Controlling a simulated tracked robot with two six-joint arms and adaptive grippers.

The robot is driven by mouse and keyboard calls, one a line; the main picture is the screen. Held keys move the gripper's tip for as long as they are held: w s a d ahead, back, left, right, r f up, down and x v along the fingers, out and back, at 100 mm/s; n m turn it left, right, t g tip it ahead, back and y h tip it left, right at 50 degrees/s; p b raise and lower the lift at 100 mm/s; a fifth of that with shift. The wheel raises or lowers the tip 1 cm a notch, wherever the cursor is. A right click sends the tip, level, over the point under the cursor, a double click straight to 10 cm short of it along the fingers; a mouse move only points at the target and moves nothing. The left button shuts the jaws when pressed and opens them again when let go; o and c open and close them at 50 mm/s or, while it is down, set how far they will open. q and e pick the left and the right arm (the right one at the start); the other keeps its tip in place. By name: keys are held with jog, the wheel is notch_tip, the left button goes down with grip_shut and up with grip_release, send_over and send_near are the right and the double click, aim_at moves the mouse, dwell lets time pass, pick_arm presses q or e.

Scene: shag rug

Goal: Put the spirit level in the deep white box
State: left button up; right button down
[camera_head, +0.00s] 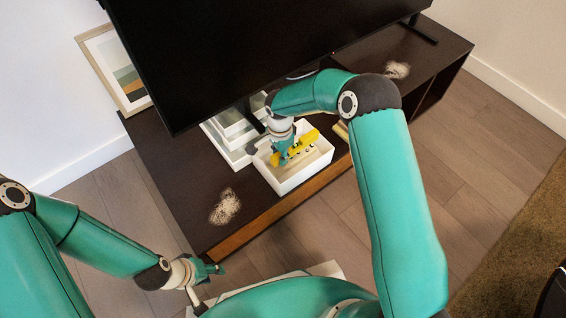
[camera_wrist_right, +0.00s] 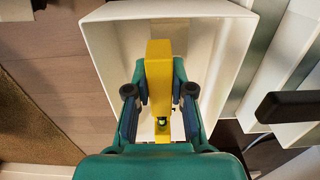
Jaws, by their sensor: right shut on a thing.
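The yellow spirit level (camera_head: 306,141) is held by my right gripper (camera_head: 286,155) at the deep white box (camera_head: 287,184). In the right wrist view the spirit level (camera_wrist_right: 159,75) lies between the two fingers of my right gripper (camera_wrist_right: 159,95), which are shut on it. The white box (camera_wrist_right: 105,38) surrounds it in that view, with its walls around the fingers. I cannot tell whether the level touches the box floor. My left gripper (camera_head: 205,270) is low at the left, away from the box and apart from the level; its finger gap is not clear.
The box stands on a dark TV bench (camera_head: 165,160) in front of a large black screen (camera_head: 250,50). White stacked trays (camera_head: 232,130) stand behind the box. Shaggy pale tufts (camera_head: 225,207) lie on the bench. A framed picture (camera_head: 110,70) leans at the wall.

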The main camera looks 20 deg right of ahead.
notch_tip(320, 180, down, 4)
jog(key=shift+f+b, duration=0.1)
jog(key=shift+b, duration=0.55)
jog(key=c, duration=1)
grip_release()
